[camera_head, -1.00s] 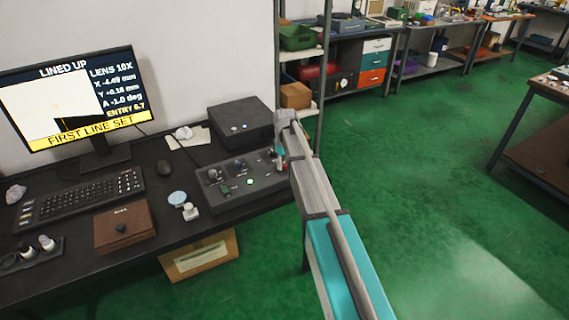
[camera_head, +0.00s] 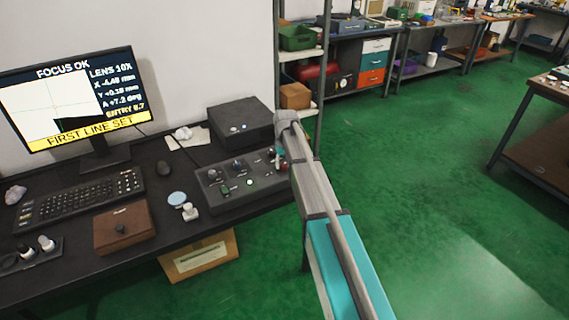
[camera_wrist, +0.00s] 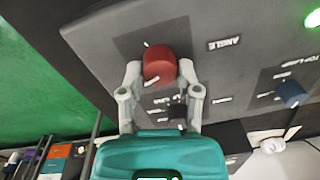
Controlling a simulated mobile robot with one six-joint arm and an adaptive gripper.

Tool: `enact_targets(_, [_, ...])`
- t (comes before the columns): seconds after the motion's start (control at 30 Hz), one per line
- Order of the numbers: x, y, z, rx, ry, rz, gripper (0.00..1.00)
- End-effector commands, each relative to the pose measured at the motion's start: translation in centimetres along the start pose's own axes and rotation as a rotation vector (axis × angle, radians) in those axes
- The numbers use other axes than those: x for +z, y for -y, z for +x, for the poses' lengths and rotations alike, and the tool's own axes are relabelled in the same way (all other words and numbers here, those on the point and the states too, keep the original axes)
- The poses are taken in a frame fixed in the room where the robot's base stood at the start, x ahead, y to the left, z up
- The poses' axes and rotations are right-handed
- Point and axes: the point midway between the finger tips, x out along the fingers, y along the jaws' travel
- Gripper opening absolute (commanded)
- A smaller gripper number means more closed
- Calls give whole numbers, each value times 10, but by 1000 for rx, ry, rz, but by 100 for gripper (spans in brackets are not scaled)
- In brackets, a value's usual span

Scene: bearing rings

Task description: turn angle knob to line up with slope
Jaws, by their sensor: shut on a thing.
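The red angle knob (camera_wrist: 159,63) sits on the grey control panel (camera_wrist: 218,72) beside the label ANGLE in the wrist view. My gripper (camera_wrist: 160,75) is shut on the knob, one grey finger on each side of it. In the head view my gripper (camera_head: 279,160) is at the right end of the control panel (camera_head: 210,193), and the knob is mostly hidden there. The monitor (camera_head: 75,97) reads FOCUS OK, LENS 10X, A +7.2 deg, with FIRST LINE SET on a yellow band. A dark sloped shape shows on its white screen area.
A blue knob (camera_wrist: 293,93) and a lit green button (camera_wrist: 313,18) are on the panel near my gripper. A black box (camera_head: 240,121) stands behind the panel. A keyboard (camera_head: 80,199) and a brown box (camera_head: 124,226) lie to the left. Green floor is open at the right.

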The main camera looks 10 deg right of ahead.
Motion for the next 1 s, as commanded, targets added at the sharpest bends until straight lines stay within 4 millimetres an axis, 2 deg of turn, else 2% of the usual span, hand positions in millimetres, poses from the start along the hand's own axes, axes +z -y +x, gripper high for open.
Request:
enact_targets(0.2, [-2,-2,0,5,-11,154,0])
enact_targets(0.4, [-2,-2,0,4,-16,237,0])
enact_targets(0.93, [-2,0,0,3,-17,267,0])
enact_targets(0.97, [-2,0,0,3,-17,267,49])
enact_targets(1.0, [-2,0,0,3,-17,267,57])
